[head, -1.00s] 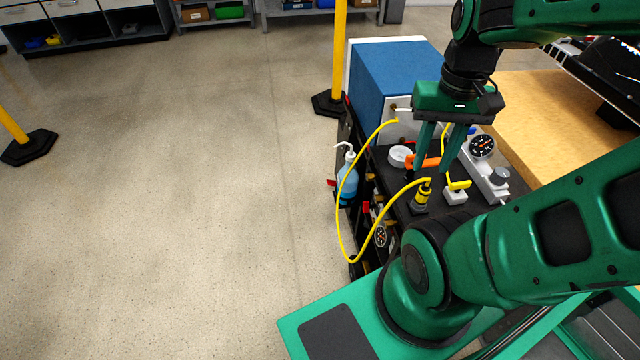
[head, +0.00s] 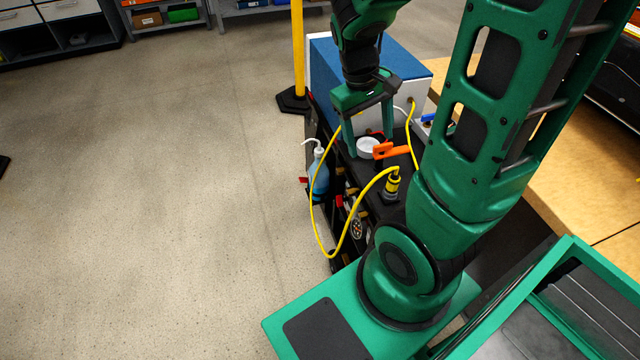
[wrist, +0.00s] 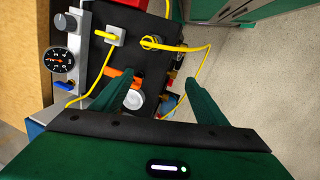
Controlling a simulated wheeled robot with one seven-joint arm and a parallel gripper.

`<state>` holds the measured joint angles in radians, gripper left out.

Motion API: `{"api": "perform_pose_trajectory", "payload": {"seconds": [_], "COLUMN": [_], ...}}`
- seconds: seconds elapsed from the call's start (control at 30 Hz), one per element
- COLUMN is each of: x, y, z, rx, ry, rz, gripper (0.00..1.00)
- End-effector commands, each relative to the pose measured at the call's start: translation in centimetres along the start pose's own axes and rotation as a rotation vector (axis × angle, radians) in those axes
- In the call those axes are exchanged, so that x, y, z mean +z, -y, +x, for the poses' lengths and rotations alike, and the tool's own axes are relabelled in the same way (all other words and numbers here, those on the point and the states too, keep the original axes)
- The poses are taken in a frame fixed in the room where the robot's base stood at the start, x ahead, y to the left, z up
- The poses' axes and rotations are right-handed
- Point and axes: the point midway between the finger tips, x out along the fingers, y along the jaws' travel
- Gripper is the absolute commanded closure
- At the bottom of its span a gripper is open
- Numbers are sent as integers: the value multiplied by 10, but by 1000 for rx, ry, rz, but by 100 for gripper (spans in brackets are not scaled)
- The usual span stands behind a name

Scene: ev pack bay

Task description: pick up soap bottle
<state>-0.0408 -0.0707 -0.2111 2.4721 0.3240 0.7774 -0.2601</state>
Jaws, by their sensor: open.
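The soap bottle (head: 319,180) is a blue bottle with a white bent spout, hanging upright at the left side of the black cart in the head view. In the wrist view a small blue part of it (wrist: 168,103) shows beside the right finger; the rest is hidden. My gripper (head: 369,147) is open and empty, pointing down over the cart top, to the right of the bottle and apart from it. In the wrist view my gripper (wrist: 164,76) has its fingers spread wide above the cart edge.
On the cart stand a white round item (head: 368,148), an orange-handled tool (head: 390,151), a yellow-black connector (head: 392,186) and a blue-topped box (head: 330,62). A yellow cable (head: 312,215) loops past the bottle. A yellow post (head: 298,50) stands behind.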

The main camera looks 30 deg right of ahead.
Motion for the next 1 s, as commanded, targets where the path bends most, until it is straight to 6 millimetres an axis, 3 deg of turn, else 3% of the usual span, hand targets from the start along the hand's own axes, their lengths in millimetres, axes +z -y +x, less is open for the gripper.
{"api": "perform_pose_trajectory", "payload": {"seconds": [0.1,0.4,0.7,1.0], "x": [-31,-96,-145,-182], "y": [10,34,60,88], "z": [22,80,142,200], "rx": [76,276,504,737], "ry": [17,51,115,192], "rz": [-130,-461,-813,-1169], "gripper": [33,33,33,33]}}
